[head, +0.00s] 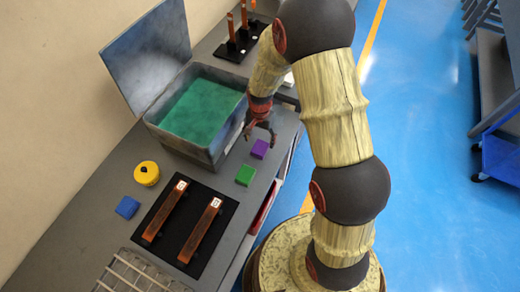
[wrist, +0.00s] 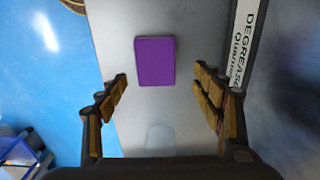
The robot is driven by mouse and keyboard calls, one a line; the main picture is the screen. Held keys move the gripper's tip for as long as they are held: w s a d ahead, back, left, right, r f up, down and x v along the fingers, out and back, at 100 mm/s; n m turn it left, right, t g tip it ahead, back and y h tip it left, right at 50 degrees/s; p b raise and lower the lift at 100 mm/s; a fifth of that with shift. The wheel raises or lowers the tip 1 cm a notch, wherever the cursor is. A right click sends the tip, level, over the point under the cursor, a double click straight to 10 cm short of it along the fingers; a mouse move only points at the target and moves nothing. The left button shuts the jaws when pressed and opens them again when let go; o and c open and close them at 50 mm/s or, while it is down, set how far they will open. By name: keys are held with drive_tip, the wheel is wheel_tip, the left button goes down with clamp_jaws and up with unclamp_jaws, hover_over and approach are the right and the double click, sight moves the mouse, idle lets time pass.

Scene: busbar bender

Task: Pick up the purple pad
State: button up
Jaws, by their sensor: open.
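The purple pad (head: 260,149) lies flat on the grey bench top, near its front edge and beside the grey bin. In the wrist view the purple pad (wrist: 155,61) shows as an upright rectangle, a little beyond the fingertips and between their lines. My gripper (head: 261,131) hangs just above and behind the pad in the head view. In the wrist view my gripper (wrist: 161,79) is open and empty, with one finger on each side and a wide gap between. Nothing covers the pad.
The grey bin (head: 215,151) with green contents and a raised lid stands close to the pad. A green pad (head: 245,175), blue block (head: 127,207), yellow round container (head: 146,173) and black mat with copper bars (head: 160,240) share the bench. Its labelled wall (wrist: 240,40) is near my right finger.

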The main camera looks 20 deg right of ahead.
sight(261, 145)
drive_tip(key=f, duration=0.4)
drive_tip(key=shift+s+d+f+b, duration=0.15)
drive_tip(key=shift+s+f+b, duration=0.1)
drive_tip(key=shift+b, duration=0.15)
drive_tip(key=shift+r, duration=0.1)
drive_tip(key=shift+c, duration=1)
drive_tip(key=c, duration=0.8)
drive_tip(key=shift+c, duration=0.5)
